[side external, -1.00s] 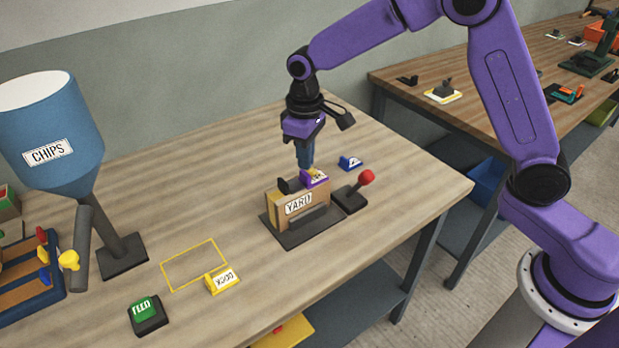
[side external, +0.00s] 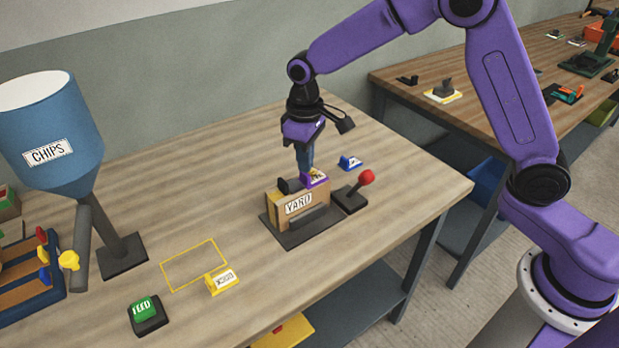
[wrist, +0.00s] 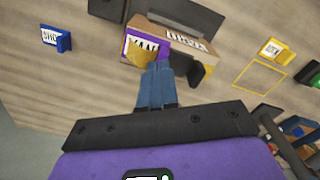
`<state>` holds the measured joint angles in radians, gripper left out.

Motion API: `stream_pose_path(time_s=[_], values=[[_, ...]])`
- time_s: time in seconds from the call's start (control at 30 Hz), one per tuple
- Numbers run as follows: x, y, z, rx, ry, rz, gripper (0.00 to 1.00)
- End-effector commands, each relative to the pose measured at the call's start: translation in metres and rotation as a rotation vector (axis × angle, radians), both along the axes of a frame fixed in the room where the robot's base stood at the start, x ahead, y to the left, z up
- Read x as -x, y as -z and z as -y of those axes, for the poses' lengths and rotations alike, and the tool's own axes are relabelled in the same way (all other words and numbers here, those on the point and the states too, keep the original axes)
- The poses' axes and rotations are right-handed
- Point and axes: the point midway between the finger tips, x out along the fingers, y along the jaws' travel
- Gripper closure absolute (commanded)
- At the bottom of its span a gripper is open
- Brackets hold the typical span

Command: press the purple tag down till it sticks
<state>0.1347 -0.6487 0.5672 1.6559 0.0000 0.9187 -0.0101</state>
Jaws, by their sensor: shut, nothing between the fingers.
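The purple tag (side external: 316,178) with a white label sits on top of the tan box (side external: 283,212) marked YARD. In the wrist view the tag (wrist: 134,47) lies just past my fingertips. My gripper (side external: 306,171) points down, shut and empty, with its blue fingers together.
A red-knobbed lever (side external: 366,178) stands right of the box, and a blue tag (side external: 350,162) lies behind it. A black block (side external: 289,186) is on the box's top left. A yellow tag (side external: 223,281), green button (side external: 144,309) and CHIPS hopper (side external: 50,130) stand left.

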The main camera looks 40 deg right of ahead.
Motion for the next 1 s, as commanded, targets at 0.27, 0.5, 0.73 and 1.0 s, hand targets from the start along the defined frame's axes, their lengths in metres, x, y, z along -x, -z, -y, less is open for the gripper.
stream_pose_path(time_s=[0.27,0.5,0.73,1.0], values=[[-0.0001,0.0037,0.0000,0.000,0.000,0.000,1.00],[-0.0001,0.0068,0.0000,0.000,0.000,0.000,1.00],[0.0001,0.0099,0.0001,0.001,0.000,-0.001,1.00],[0.0002,0.0103,0.0001,0.001,0.000,-0.001,1.00]])
